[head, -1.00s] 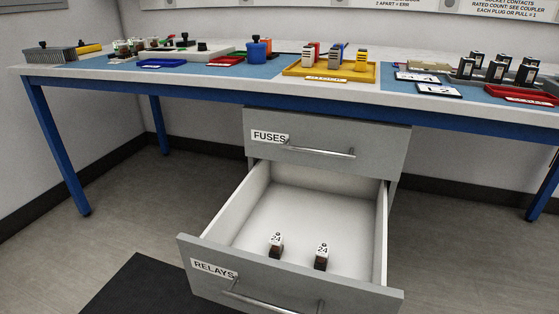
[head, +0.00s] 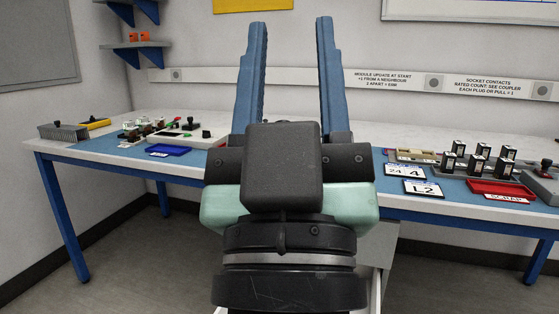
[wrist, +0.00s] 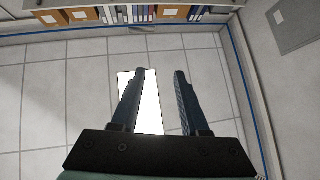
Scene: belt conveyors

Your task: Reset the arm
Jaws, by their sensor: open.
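My gripper (head: 290,85) stands upright in the middle of the head view, close to the camera. Its two blue fingers are spread apart with nothing between them. In the wrist view my gripper (wrist: 160,75) also shows open and empty, pointing at a tiled surface with a bright white panel (wrist: 148,100). My arm hides the middle of the workbench and most of the drawers below it.
The workbench (head: 440,208) runs across the head view. On its left are a blue tray (head: 168,151) and several small parts. On its right are several black modules, a red tray (head: 500,190) and label cards (head: 423,188). A wall shelf (head: 140,45) is at upper left.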

